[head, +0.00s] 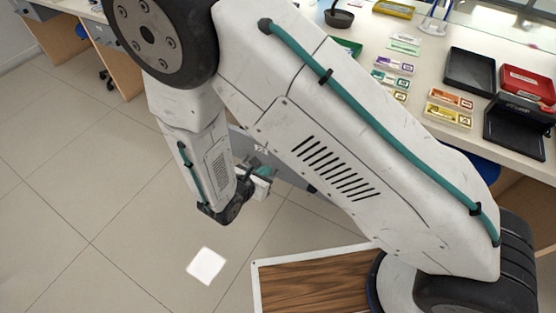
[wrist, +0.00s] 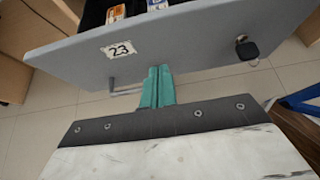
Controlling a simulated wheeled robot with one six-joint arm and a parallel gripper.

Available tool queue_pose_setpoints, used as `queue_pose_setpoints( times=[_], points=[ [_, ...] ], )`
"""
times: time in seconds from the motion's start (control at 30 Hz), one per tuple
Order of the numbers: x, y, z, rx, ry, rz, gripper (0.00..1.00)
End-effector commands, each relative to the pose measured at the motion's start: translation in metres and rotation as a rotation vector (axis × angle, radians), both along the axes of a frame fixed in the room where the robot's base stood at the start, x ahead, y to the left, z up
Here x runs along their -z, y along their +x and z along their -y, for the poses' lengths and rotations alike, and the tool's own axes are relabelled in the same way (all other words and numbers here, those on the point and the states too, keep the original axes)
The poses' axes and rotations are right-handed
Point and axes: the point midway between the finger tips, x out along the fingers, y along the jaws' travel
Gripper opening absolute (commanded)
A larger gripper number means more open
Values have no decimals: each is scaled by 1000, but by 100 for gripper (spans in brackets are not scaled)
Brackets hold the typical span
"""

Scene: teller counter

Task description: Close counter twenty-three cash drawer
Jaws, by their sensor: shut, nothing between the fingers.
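The grey drawer front (wrist: 190,45) with a "23" label (wrist: 119,50) fills the upper wrist view. The drawer is open, and its dark inside shows past the top edge with printed packets in it. A key with a dark head (wrist: 246,48) sits in the lock at the right of the front. A thin metal handle (wrist: 125,91) shows at the lower left. My gripper (wrist: 159,70) is shut and empty, its teal fingertips at the front's lower edge, right of the handle; I cannot tell whether they touch. In the head view my arm mostly hides the grey drawer (head: 299,177).
The counter top (head: 425,135) holds bundles of notes, a black tray (head: 469,71), a red cash box (head: 527,84) and a dark bowl (head: 339,18). A blue stool part (wrist: 302,98) is at the wrist view's right. The tiled floor (head: 90,170) at left is clear.

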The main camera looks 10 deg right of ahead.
Motion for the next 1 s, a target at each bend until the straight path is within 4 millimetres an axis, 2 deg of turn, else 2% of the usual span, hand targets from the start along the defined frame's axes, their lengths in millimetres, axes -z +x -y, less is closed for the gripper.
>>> queue_pose_setpoints(
  times=[0.07, 0.3, 0.7, 0.73, 0.8, 1.0],
  points=[
    [9, 11, 9, 3, -2, -1, 0],
    [6, 35, 26, -2, 1, 0, 0],
    [6, 39, 30, -2, 1, 0, 0],
    [6, 39, 55, 3, -3, -4, 0],
    [6, 40, 40, -1, 0, 0, 0],
    [6, 45, 22, -24, 2, 1, 0]
  ],
)
